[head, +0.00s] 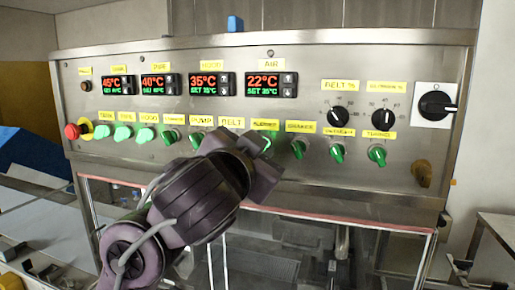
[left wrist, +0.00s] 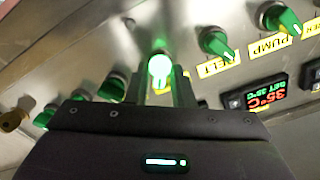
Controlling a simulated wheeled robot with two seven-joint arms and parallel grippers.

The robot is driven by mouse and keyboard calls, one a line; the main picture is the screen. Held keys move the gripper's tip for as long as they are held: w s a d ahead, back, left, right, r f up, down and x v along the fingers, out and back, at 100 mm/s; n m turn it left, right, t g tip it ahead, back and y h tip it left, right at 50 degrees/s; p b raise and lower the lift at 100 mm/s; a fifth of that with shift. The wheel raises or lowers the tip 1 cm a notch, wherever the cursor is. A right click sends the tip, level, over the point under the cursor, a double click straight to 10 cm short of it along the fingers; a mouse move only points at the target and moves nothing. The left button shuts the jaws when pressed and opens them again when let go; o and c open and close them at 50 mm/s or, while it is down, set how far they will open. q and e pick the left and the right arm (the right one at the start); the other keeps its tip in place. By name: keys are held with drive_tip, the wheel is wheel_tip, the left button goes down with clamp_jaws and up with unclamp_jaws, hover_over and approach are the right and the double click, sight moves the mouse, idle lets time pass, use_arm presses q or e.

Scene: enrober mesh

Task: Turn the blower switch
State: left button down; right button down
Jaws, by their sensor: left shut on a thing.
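The blower switch is a green knob (head: 267,140) below a yellow label that seems to read BLOWER (head: 265,124), right of the BELT label. My left gripper (head: 257,146) reaches up to it from below and hides part of it. In the left wrist view the fingers (left wrist: 160,88) are closed around a green knob (left wrist: 159,70) that shines brightly, beside the knob labelled BELT. The right gripper is not in view.
More green knobs sit close on both sides, such as the shaker knob (head: 298,149). A red emergency button (head: 73,131) is at the panel's left. Temperature displays (head: 271,85) are above, and black dials (head: 335,117) are at right.

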use_arm(q)
drive_tip(key=c, duration=1.5)
unclamp_jaws()
drive_tip(key=b+v, duration=0.1)
drive_tip(key=v, duration=0.6)
drive_tip(key=shift+s+a+b, duration=0.15)
drive_tip(key=shift+s+b, duration=0.2)
